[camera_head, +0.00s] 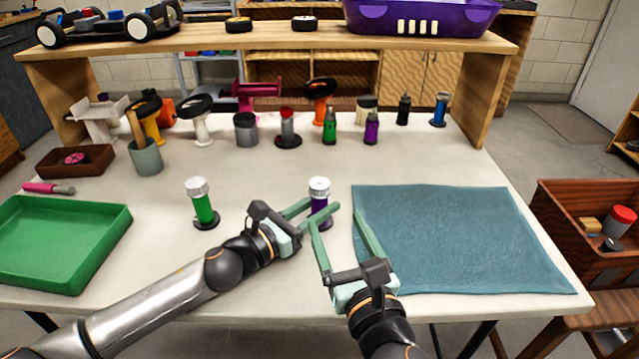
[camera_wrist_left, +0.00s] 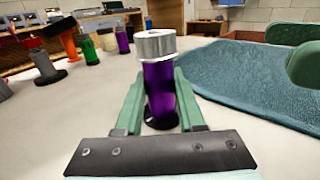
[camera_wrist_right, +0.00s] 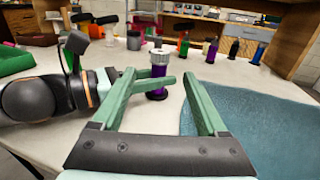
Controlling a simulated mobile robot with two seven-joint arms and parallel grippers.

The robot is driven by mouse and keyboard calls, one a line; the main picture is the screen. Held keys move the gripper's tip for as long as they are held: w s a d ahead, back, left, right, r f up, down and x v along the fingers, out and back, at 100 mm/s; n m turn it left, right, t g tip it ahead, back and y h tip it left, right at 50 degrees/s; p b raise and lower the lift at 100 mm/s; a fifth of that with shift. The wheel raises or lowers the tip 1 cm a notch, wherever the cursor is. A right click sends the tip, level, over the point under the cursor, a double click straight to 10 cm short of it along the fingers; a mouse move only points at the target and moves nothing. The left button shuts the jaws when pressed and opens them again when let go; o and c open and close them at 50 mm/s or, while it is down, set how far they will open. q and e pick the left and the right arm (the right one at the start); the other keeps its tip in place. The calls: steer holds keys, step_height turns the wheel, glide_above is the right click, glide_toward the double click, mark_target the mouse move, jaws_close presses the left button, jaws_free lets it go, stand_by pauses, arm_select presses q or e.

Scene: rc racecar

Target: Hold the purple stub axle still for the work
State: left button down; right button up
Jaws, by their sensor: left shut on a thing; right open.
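The purple stub axle (camera_head: 320,211) stands upright on the table on a dark base, with a silver knurled cap (camera_head: 319,185) on top. My left gripper (camera_head: 322,210) is shut on its purple body, one finger on each side, as the left wrist view (camera_wrist_left: 158,95) also shows. The cap stands above the fingers. My right gripper (camera_head: 335,218) is open and empty, just in front of and to the right of the axle. In the right wrist view the axle (camera_wrist_right: 158,72) appears beyond the open fingers, partly crossed by a left finger.
A green stub axle (camera_head: 203,208) with a silver cap stands to the left. A teal mat (camera_head: 450,240) lies bare on the right. A green tray (camera_head: 60,240) is at far left. Several parts stand along the back, including a small purple one (camera_head: 371,128). A wooden shelf (camera_head: 270,38) spans behind.

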mark_target(322, 192)
steer(key=x, duration=1.1)
steer(key=shift+w+a, duration=0.1)
steer(key=shift+w, duration=0.3)
jaws_close()
